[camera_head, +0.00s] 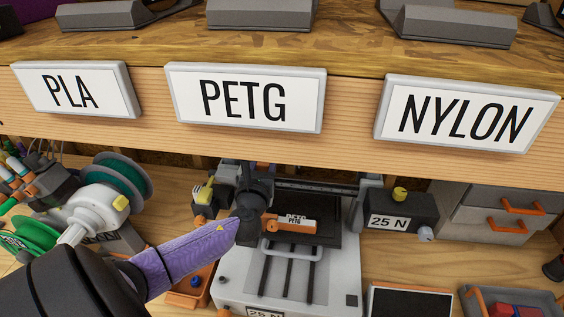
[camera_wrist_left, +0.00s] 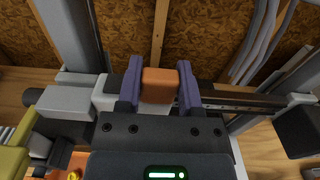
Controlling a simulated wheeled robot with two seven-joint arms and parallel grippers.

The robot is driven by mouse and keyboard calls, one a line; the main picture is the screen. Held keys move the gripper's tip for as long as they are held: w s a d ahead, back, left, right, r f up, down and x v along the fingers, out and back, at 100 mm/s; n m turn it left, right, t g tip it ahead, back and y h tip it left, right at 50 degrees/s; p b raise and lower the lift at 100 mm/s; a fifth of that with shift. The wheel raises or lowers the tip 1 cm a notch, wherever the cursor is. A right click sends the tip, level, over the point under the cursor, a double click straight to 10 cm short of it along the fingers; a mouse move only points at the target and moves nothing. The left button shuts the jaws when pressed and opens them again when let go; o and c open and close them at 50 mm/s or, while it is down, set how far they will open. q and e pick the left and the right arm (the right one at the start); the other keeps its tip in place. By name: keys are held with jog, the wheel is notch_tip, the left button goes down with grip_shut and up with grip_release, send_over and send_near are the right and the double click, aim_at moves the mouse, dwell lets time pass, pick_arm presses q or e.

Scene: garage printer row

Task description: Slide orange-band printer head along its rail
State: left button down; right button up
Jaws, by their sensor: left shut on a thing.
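The orange-band printer head shows in the left wrist view as an orange block (camera_wrist_left: 158,86) on the printer's dark horizontal rail (camera_wrist_left: 240,99). My left gripper (camera_wrist_left: 160,84) is shut on it, one purple finger on each side. In the head view my left gripper (camera_head: 264,214) is over the left part of the white-framed printer (camera_head: 342,284), and my wrist hides much of the grip. An orange piece with a small PETG label (camera_head: 292,225) shows just right of it. The rail (camera_head: 318,186) runs clear to the right there. My right gripper is not in view.
A wooden shelf with PLA (camera_head: 70,90), PETG (camera_head: 245,98) and NYLON (camera_head: 465,112) signs overhangs the printer. A dark box marked 25 N (camera_head: 398,216) stands at the printer's right. Spools (camera_head: 120,180) stand at left. Grey drawers (camera_head: 495,212) stand at right.

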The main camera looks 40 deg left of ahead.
pick_arm(q)
jog(key=shift+c, duration=1.2)
grip_release()
jog(key=v, duration=1)
jog(key=shift+a, duration=0.1)
